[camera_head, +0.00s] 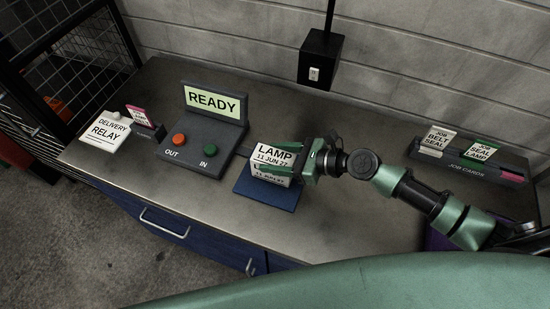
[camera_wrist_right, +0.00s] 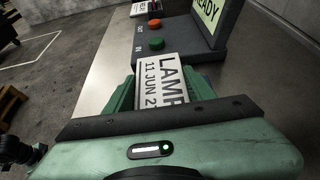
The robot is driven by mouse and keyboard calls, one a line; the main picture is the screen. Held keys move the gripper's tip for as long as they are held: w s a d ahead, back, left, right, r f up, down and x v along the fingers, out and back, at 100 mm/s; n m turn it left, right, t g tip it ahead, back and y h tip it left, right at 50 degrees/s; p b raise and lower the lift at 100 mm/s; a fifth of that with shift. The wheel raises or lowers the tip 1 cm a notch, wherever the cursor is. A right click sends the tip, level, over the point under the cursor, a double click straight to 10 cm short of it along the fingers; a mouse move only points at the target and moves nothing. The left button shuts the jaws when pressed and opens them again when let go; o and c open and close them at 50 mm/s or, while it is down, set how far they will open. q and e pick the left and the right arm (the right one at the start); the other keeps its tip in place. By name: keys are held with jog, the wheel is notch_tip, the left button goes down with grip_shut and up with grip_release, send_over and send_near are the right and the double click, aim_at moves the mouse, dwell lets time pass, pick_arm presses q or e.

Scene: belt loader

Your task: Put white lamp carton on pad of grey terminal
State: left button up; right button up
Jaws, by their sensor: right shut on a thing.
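The white lamp carton (camera_head: 273,154), marked LAMP 11 JUN 27, is at the blue pad (camera_head: 266,193) beside the grey terminal (camera_head: 204,134). My right gripper (camera_head: 284,166) is shut on the carton from the right side. In the right wrist view the carton (camera_wrist_right: 172,81) sits between the fingers of my right gripper (camera_wrist_right: 165,95). The carton is over the pad; whether its underside touches the pad I cannot tell. The terminal's screen reads READY, with an orange OUT button (camera_head: 179,140) and a green IN button (camera_head: 210,150). My left gripper is not in view.
A white delivery relay box (camera_head: 105,130) and a small card holder (camera_head: 147,128) stand left of the terminal. A job card rack (camera_head: 467,168) stands at the right. A black box (camera_head: 320,57) hangs on the back wall. The bench front has blue drawers (camera_head: 160,226).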

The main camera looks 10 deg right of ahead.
jog(key=shift+f, duration=0.15)
jog(key=o, duration=1.5)
jog(key=shift+f, duration=0.1)
jog(key=b+v, duration=0.3)
jog(key=v, duration=0.9)
jog(key=shift+b, duration=0.3)
